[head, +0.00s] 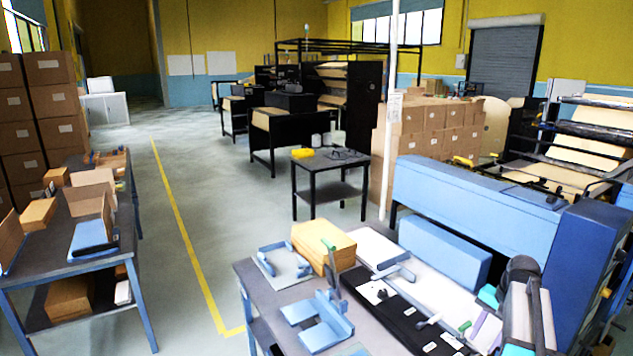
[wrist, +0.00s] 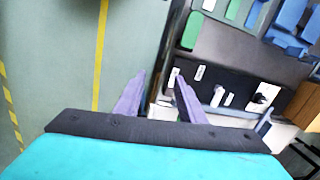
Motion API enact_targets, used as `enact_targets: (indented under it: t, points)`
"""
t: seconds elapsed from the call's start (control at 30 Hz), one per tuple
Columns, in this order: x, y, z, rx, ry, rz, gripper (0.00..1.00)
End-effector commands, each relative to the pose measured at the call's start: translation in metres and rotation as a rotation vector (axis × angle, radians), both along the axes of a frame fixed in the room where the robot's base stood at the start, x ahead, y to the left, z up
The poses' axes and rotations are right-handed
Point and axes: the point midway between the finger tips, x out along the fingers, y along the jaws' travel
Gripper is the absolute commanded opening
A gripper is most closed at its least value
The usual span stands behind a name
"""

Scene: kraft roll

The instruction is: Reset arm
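My gripper (wrist: 158,92) shows in the wrist view as two purple fingers in front of a black band and a teal body. The fingers stand apart, and no held thing shows between them. Behind them are the floor and the edge of the dark workbench (wrist: 232,72). In the head view my arm is at the lower right, over the right end of the workbench (head: 262,290). A purple part of the gripper shows there, but its fingertips are not clear.
The bench holds a kraft-coloured stack (head: 325,245), blue fixtures (head: 322,325) and a long black-and-white device (head: 410,325). A large blue machine (head: 470,205) stands behind. Another table (head: 70,235) with boxes is at left. Floor with a yellow line (head: 180,225) lies clear between.

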Motion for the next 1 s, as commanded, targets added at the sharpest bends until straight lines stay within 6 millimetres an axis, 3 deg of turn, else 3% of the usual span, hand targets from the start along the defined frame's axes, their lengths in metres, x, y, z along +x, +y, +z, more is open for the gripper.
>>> enact_targets:
  t: [0.1,0.5,1.0]
  points:
    - [-0.007,0.027,-0.037,0.007,0.03,0.052,0.36]
    - [-0.042,0.107,-0.147,0.019,0.122,0.231,0.36]
    - [-0.117,0.193,-0.257,0.033,0.234,0.452,0.36]
